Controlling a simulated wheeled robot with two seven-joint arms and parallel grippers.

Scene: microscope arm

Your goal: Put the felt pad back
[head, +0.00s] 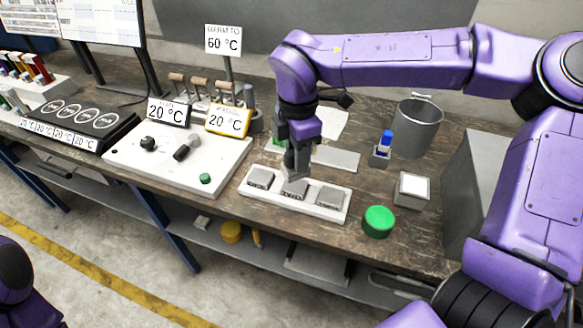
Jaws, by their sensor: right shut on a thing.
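A white tray (243,188) lies near the front edge of the bench and holds three grey, square-topped pieces in a row: a left one (260,177), a middle one (293,189) and a right one (330,196). My right gripper (294,174) points straight down over the middle piece and is shut on it. This middle piece seems to be the felt pad; its top is partly hidden by the fingers. It sits at its place in the tray, and I cannot tell if it touches the bottom. My left gripper is out of view; only part of that arm shows at lower left.
A green round knob (378,221) and a small box with a white top (411,190) stand right of the tray. A grey metal pot (417,125) and a blue-topped item (383,148) stand behind. A white panel (130,158) with controls lies to the left.

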